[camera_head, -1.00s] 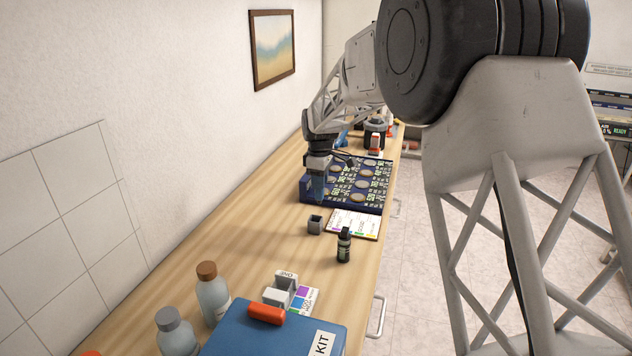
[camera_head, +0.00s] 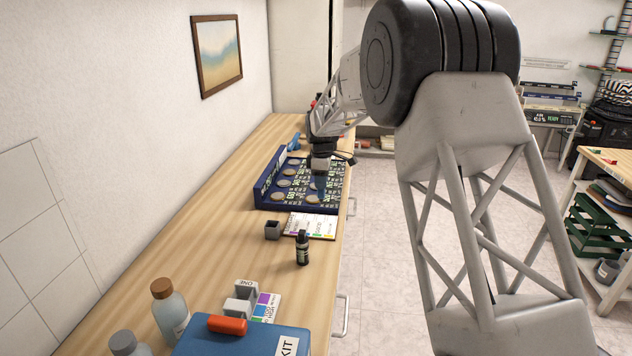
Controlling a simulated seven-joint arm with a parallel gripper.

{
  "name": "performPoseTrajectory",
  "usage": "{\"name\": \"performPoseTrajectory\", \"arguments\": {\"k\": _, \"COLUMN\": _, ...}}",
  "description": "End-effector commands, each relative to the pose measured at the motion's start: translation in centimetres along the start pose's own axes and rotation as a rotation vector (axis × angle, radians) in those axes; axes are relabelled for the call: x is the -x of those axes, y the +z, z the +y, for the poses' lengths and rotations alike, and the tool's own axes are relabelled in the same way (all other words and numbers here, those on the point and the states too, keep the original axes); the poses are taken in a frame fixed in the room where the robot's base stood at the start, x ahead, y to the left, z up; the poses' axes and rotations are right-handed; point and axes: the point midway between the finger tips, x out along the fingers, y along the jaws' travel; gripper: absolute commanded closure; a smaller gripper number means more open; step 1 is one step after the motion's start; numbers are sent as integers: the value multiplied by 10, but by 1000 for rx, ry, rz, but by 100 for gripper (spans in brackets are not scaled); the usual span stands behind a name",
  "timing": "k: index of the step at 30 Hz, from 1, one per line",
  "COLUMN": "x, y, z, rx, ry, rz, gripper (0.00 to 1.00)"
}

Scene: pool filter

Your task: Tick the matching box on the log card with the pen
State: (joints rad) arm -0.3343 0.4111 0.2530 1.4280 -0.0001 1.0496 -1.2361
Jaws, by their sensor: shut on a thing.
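The log card (camera_head: 312,226) lies flat on the wooden counter, white with a row of coloured marks; its print is too small to read. A colour chart card (camera_head: 264,308) with purple, blue and green patches lies nearer, beside a grey-white holder (camera_head: 240,304).
A dark bottle (camera_head: 302,248) stands just in front of the log card. The blue tray (camera_head: 267,203) with round discs lies behind. A blue kit box (camera_head: 250,342) and clear bottles (camera_head: 170,310) are at the near end. The counter's left middle is free.

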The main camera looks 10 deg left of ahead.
Motion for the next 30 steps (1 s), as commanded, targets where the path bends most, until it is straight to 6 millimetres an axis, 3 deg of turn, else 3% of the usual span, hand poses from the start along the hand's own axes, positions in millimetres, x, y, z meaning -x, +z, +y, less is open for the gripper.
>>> {"name": "performPoseTrajectory", "arguments": {"k": 14, "x": -5, "y": 0, "z": 0, "rx": 0, "ry": 0, "rz": 0, "gripper": 97}}
{"name": "performPoseTrajectory", "arguments": {"k": 30, "x": -42, "y": 0, "z": 0, "rx": 0, "ry": 0, "rz": 0, "gripper": 97}}
